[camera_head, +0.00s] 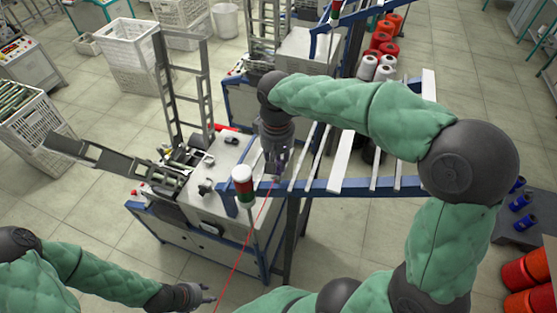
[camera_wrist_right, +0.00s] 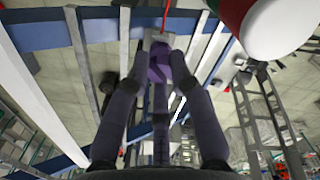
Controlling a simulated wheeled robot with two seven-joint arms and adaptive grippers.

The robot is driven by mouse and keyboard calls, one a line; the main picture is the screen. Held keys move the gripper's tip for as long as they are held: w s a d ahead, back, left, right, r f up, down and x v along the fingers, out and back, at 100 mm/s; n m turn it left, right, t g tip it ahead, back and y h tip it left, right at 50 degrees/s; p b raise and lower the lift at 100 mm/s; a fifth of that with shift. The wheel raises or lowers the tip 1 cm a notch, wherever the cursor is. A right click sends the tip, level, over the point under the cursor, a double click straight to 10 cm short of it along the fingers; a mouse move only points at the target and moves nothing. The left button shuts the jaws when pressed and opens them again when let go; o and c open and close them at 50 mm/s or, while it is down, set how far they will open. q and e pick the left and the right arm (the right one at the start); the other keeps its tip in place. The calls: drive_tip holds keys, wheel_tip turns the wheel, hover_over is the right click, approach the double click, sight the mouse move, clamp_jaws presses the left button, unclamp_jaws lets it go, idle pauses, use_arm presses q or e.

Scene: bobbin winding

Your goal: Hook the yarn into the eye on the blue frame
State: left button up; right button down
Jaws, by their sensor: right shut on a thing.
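My right gripper (camera_head: 277,174) is shut beside the blue frame (camera_head: 345,187), over the corner of the machine. In the right wrist view its fingers (camera_wrist_right: 160,62) close together at a purple part, with the red yarn (camera_wrist_right: 166,16) running up from their tips. In the head view the red yarn (camera_head: 243,245) runs taut from this gripper down to the lower left, passing near my left gripper (camera_head: 210,293). My left gripper is low at the bottom, its fingers apart. The blue frame also crosses the right wrist view (camera_wrist_right: 100,28). The eye is too small to make out.
A red, white and green signal lamp (camera_head: 243,185) stands close left of my right gripper. White slats (camera_head: 345,155) rest across the blue frame. The grey machine (camera_head: 215,200) lies below. Yarn cones (camera_head: 375,68) stand behind. Open floor (camera_head: 90,205) is at left.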

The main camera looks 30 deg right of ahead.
drive_tip(key=shift+w+a+r+p, duration=0.15)
drive_tip(key=shift+w+a+p, duration=0.45)
drive_tip(key=shift+w+a, duration=1.1)
drive_tip(key=shift+w+d, duration=0.1)
drive_tip(key=shift+d, duration=0.05)
drive_tip(key=shift+r, duration=0.15)
drive_tip(key=shift+w+a+r+p, duration=0.15)
drive_tip(key=shift+r+p, duration=0.15)
drive_tip(key=shift+r, duration=0.45)
drive_tip(key=shift+w+a+r+p, duration=0.1)
drive_tip(key=shift+r+p, duration=0.25)
drive_tip(key=shift+r, duration=0.35)
drive_tip(key=shift+w+a+r+p, duration=0.15)
drive_tip(key=shift+r+p, duration=0.15)
drive_tip(key=shift+r, duration=0.45)
